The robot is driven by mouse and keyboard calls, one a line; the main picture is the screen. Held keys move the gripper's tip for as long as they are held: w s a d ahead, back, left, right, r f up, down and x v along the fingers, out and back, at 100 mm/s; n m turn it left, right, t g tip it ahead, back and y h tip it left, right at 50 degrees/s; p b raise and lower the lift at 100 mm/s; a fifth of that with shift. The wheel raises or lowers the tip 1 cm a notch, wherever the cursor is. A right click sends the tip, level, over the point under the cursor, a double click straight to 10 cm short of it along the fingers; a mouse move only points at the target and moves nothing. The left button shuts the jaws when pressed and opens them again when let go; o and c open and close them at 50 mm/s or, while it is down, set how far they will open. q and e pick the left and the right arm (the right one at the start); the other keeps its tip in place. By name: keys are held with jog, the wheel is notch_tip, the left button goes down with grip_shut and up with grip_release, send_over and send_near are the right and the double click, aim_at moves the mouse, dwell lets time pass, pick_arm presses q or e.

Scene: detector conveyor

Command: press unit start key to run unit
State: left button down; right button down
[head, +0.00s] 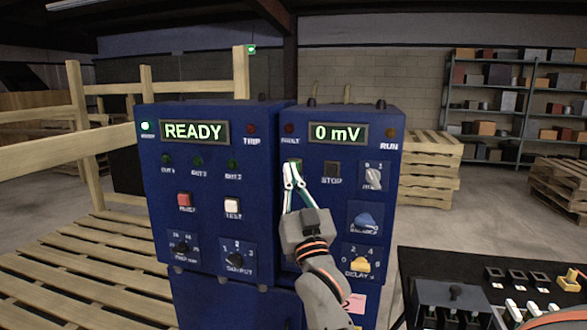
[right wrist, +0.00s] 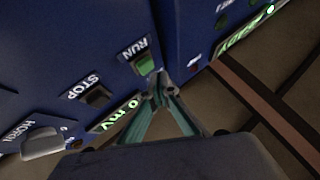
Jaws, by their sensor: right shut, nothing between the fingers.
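The right blue control unit (head: 390,215) shows "0 mV" on its display (head: 338,132). Its green key labelled RUN (right wrist: 145,65) shows in the right wrist view; in the head view the fingertips mostly cover it. The dark STOP key (head: 332,172) sits to its right. My right gripper (head: 292,172) is shut and empty, with its tips at the RUN key. In the right wrist view its tips (right wrist: 158,82) are close beside the green key; I cannot tell whether they touch. The RUN lamp (head: 390,133) looks unlit. My left gripper is not in view.
Knobs, including a yellow one (head: 360,265), line the right panel. A black table (head: 430,262) with a switch box (head: 455,305) stands at lower right. Wooden pallets and shelves stand behind.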

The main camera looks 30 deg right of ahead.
jog(key=shift+d, duration=0.1)
jog(key=shift+w+d+p, duration=0.25)
jog(key=shift+w+p, duration=0.05)
dwell(0.6)
jog(key=shift+w+d, duration=0.3)
jog(key=shift+d, duration=0.1)
dwell(0.5)
jog(key=shift+a, duration=0.15)
jog(key=shift+s+a+p, duration=0.45)
jog(key=shift+s+a, duration=0.15)
dwell(0.3)
